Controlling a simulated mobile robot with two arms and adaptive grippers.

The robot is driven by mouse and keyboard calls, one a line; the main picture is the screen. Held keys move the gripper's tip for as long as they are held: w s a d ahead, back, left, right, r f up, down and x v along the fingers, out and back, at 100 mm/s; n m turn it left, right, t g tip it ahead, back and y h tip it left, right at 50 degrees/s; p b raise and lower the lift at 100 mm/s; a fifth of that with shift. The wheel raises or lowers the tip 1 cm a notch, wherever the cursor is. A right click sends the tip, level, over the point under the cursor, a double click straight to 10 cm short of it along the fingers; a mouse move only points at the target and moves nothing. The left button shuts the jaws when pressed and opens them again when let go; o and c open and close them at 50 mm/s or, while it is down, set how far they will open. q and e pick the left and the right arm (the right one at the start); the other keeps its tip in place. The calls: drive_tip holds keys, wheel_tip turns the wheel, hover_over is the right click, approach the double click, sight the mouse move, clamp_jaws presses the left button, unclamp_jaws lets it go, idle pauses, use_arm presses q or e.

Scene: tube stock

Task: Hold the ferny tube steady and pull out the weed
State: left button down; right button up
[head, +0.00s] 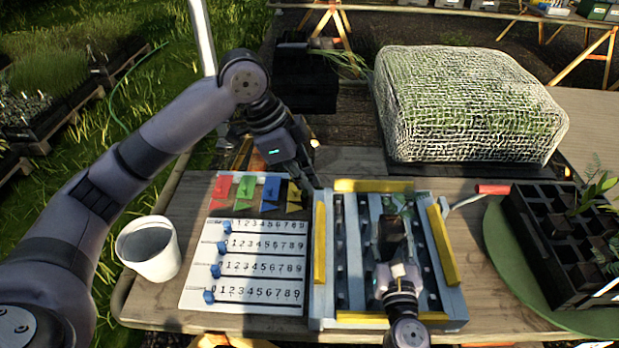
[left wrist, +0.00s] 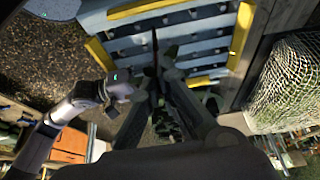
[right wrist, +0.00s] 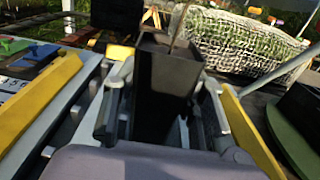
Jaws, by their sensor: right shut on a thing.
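The ferny tube (head: 392,240) is a dark square pot with green leaves (head: 396,203) on top, upright over the slatted rack. My right gripper (head: 397,272) is shut on it; the right wrist view shows the tube's black wall (right wrist: 168,75) between the fingers and a brown stem rising from it. My left gripper (head: 312,178) is left of the tube and apart from it, above the rack's far left corner. In the left wrist view its fingers close around the weed (left wrist: 155,50), whose thin brown root sticks out past the tips, with dark leaves between the fingers.
The grey rack (head: 320,300) has yellow bars. A number board (head: 195,290) with coloured flags and a white bucket (head: 150,250) lie left. A black cell tray (head: 545,235) on a green disc is right. A netted block (head: 465,105) stands behind.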

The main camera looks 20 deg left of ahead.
drive_tip(key=o, duration=1.3)
drive_tip(key=shift+o, duration=0.2)
